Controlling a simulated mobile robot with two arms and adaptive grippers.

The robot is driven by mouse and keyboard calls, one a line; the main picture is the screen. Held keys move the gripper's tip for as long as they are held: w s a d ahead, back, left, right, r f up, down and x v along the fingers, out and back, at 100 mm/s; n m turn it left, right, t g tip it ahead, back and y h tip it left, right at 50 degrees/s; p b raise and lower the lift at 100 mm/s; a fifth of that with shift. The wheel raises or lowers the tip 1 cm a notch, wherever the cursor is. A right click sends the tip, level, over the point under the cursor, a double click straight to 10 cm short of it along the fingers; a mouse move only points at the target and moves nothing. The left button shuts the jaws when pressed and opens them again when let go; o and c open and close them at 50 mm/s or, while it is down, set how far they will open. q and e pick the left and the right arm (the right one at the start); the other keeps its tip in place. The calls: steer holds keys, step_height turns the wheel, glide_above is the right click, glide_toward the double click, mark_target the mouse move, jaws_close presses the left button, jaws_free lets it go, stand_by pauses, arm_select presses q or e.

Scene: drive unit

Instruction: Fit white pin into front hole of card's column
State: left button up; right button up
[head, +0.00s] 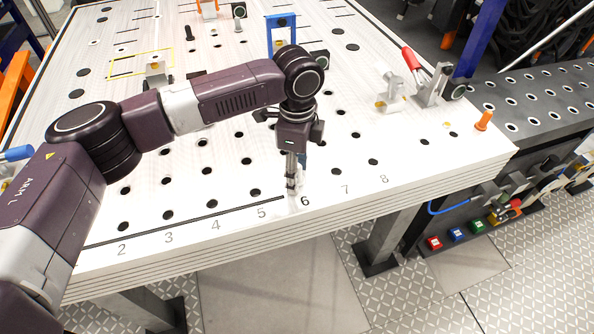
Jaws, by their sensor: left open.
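My left gripper (291,184) points straight down at the front edge of the white table (300,225), beside the printed number 6. It is open. A small pale piece (295,203) shows just below its fingertips; it may be the white pin, but I cannot tell whether it sits in a hole. The fingers cover the front hole of column 6. The front holes of column 5 (256,192) and column 7 (335,171) are visible and look empty. I cannot make out a card with a column number. My right gripper is not in view.
An orange peg (484,121) stands near the table's right corner. A metal bracket (428,90) and a red-handled clamp (411,58) are at the right. A blue frame (281,22) stands behind my left wrist. The front strip around 7 and 8 is clear.

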arm_select(q)
step_height(320, 180, up, 12)
stand_by(0.5)
